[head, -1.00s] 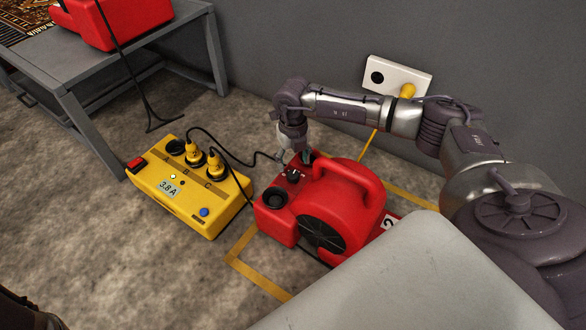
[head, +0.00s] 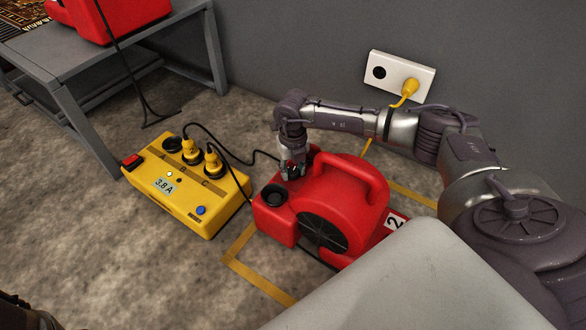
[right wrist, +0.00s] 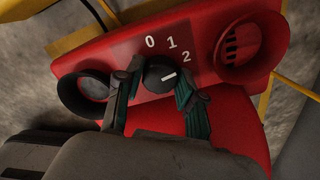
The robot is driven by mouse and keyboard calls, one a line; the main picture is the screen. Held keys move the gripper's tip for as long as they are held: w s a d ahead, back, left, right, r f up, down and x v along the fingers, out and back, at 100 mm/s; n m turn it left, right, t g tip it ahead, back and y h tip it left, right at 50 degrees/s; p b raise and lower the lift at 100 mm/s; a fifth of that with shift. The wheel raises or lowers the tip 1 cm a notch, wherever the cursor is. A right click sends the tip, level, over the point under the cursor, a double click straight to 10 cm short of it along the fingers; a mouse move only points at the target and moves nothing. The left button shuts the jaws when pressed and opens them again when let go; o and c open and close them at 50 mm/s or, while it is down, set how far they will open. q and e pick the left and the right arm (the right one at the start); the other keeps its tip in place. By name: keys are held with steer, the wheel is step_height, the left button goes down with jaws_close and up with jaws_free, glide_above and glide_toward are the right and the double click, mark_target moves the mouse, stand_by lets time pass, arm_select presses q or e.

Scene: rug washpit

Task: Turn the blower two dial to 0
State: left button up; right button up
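The red blower two (head: 345,200) stands on the floor beside a label marked 2 (head: 395,222). Its black dial (right wrist: 160,73) shows in the right wrist view below the printed 0, 1 and 2. The dial's white mark points right and slightly up, nearest the 2. My right gripper (head: 291,173) is down at the dial. In the right wrist view its fingers (right wrist: 160,84) stand one on each side of the dial, apart; whether they touch it I cannot tell. The gripper hides most of the dial in the head view. My left gripper is out of view.
A yellow power box (head: 188,188) reading 3.8 A stands left of the blower, with cables plugged in. A wall socket (head: 399,77) holds a yellow plug. Yellow tape (head: 255,275) marks the floor. A grey table (head: 120,75) bears another red machine (head: 110,18).

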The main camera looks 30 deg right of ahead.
steer(key=shift+c, duration=1.1)
